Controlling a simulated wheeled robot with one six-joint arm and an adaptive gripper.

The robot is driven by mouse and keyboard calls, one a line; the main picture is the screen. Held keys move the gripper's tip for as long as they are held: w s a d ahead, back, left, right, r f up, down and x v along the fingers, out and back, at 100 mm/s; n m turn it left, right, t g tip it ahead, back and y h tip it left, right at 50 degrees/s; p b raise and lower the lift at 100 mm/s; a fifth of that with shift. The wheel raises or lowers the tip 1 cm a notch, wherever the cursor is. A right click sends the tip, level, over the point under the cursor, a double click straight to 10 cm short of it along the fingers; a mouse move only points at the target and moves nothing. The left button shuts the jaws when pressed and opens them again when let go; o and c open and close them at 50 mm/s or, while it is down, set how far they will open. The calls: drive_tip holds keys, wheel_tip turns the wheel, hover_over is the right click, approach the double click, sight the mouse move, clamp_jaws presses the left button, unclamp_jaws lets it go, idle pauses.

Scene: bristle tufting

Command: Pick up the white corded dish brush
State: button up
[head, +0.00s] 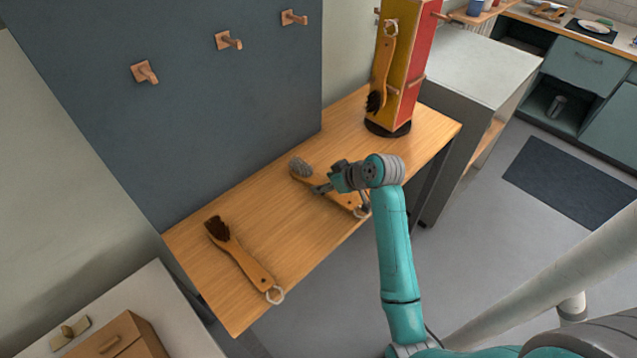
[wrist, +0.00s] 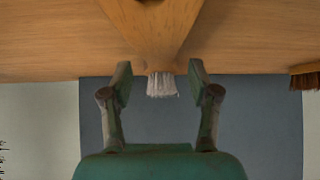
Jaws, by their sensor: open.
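The white corded dish brush lies on the wooden table in the head view, with pale bristles (head: 299,166) at its far left end and a wooden handle (head: 343,199) running toward the table's front edge. A pale cord loop (head: 363,212) shows at the handle's end, partly behind my arm. My gripper (head: 328,180) is over the middle of this brush, hiding part of it. In the wrist view the open fingers (wrist: 160,72) stand on either side of the brush, with its white bristles (wrist: 162,86) between them. I cannot tell whether the fingers touch it.
A dark-bristled brush (head: 238,255) with a cord loop lies at the table's left front. Another dark-bristled brush (head: 382,62) hangs on a yellow and red stand (head: 409,80). A grey board with wooden pegs (head: 228,41) rises behind the table (head: 316,237).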

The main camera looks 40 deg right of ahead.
drive_tip(key=shift+w+f, duration=0.5)
drive_tip(key=shift+f, duration=0.05)
clamp_jaws()
drive_tip(key=shift+r, duration=0.1)
wheel_tip(320, 180, up, 10)
idle(0.3)
